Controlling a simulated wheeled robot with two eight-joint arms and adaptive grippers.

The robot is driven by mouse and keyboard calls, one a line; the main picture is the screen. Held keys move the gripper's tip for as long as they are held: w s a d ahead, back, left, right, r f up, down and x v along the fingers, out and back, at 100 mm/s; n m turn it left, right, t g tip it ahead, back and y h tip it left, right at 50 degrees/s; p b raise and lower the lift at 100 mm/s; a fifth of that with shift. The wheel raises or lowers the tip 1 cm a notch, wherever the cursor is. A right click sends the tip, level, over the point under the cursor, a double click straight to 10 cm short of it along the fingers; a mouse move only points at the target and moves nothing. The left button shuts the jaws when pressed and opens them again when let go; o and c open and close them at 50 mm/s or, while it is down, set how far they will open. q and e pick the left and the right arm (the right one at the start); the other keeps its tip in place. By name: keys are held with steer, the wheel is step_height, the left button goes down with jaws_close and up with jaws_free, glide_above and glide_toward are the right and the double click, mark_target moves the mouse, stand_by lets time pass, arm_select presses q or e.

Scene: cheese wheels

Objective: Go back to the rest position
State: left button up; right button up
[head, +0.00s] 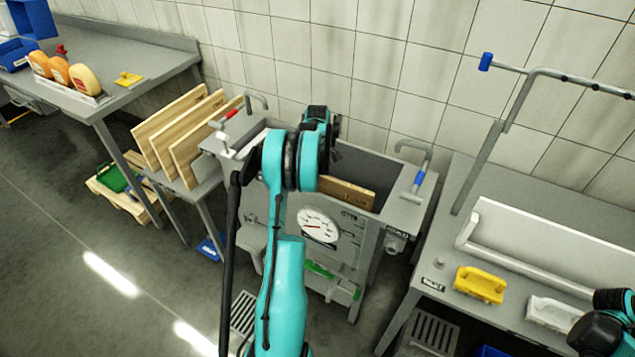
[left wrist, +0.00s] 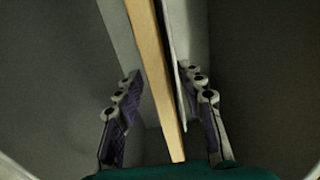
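My left arm rises through the middle of the head view, its wrist over the grey sink machine (head: 400,215). In the left wrist view my left gripper (left wrist: 161,77) is open, its two fingers apart on either side of a wooden board (left wrist: 158,50) seen edge-on. A gap shows between the board and the left finger. A grey metal edge lies between the board and the right finger. A wooden board (head: 352,192) shows inside the sink in the head view, partly hidden by my arm. Only part of my right arm shows at the lower right edge; its gripper is out of view.
Several wooden boards (head: 165,127) stand in a rack left of the sink. Cheese wheels (head: 60,70) stand on the far left table. A yellow brush (head: 480,284) and a white one (head: 553,313) lie on the right table. A tap (head: 415,165) rises at the sink's right.

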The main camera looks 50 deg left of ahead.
arm_select(q)
step_height(320, 180, up, 9)
steer(key=shift+f, duration=0.1)
stand_by(0.7)
